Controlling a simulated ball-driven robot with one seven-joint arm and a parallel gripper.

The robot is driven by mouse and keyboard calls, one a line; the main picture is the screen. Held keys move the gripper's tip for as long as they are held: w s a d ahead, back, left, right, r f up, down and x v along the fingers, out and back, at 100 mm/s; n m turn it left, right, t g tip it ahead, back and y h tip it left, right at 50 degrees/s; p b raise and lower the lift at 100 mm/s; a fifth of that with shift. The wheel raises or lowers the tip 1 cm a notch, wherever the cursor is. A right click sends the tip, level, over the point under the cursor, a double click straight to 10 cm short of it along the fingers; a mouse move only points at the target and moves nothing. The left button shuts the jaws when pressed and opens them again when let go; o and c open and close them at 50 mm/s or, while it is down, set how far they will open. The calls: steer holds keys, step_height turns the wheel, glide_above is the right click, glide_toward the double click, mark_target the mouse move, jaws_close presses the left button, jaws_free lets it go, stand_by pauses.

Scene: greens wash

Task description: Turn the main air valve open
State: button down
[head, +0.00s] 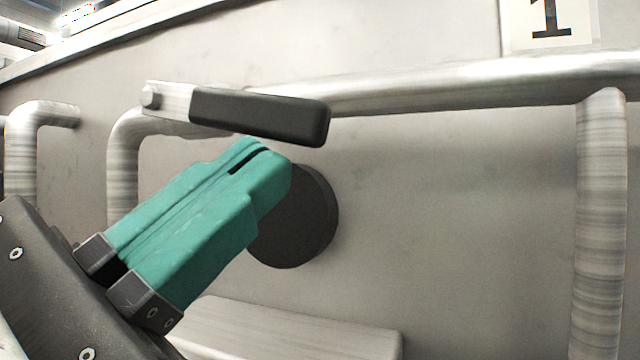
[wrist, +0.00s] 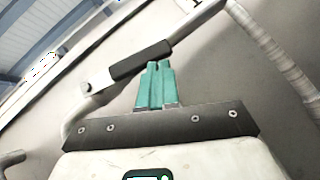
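The valve lever has a black grip (head: 260,114) on a metal arm with a pivot bolt (head: 150,96) at its left end. It lies roughly along the steel pipe, and its grip also shows in the wrist view (wrist: 140,62). My gripper (head: 266,158) has teal fingers pressed together, with only a thin slit between the tips. The fingertips are just below the black grip in the head view. In the wrist view the fingertips (wrist: 159,66) are by the grip's right end. Nothing shows between the fingers, and I cannot tell if they touch the grip.
The steel pipe (head: 480,82) runs across the wall, with a vertical pipe (head: 601,230) at the right. A dark round disc (head: 310,220) is on the wall behind my fingers. A sign with "1" (head: 550,22) hangs above. A pale ledge (head: 300,328) is below.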

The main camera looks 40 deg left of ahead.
steer(key=shift+w+d+r+p, duration=0.1)
steer(key=shift+d+r+p, duration=0.2)
steer(key=shift+r+p, duration=0.25)
steer(key=shift+w+d+r+p, duration=0.1)
steer(key=shift+d+r+p, duration=0.2)
steer(key=shift+r+p, duration=0.15)
